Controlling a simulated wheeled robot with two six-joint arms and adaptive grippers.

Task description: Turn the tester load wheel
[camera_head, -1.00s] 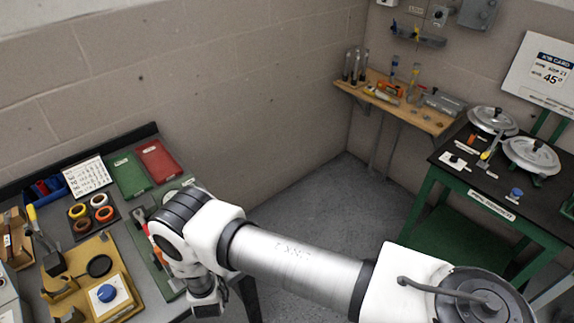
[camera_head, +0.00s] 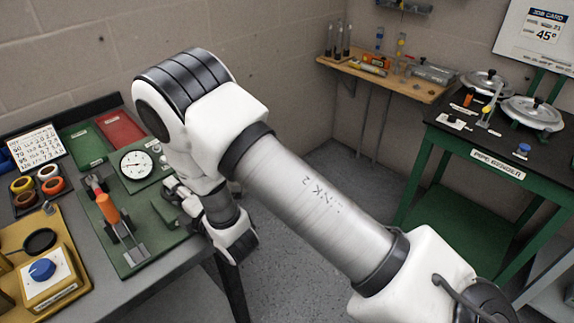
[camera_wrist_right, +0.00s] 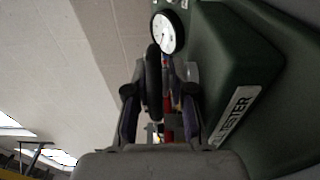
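The tester has a green base (camera_head: 150,225) at the left bench's right edge, with a round white gauge (camera_head: 136,164) behind and an orange-handled clamp (camera_head: 108,208) on it. In the right wrist view its green body (camera_wrist_right: 225,60) with the TESTER label (camera_wrist_right: 235,117) is at right, and the gauge (camera_wrist_right: 164,32) is at the top. A dark wheel (camera_wrist_right: 153,85) shows nearly edge-on there. My right gripper (camera_wrist_right: 160,72) has its fingers apart with the wheel between them; contact is unclear. In the head view the right gripper (camera_head: 175,195) is partly hidden beside the tester. My left gripper is not in view.
A number chart (camera_head: 36,147), tape rolls (camera_head: 48,172) and a yellow stand with a blue knob (camera_head: 42,269) lie on the left bench. A green pipe bender table (camera_head: 497,174) and a wooden shelf (camera_head: 388,82) stand right. Open floor lies between.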

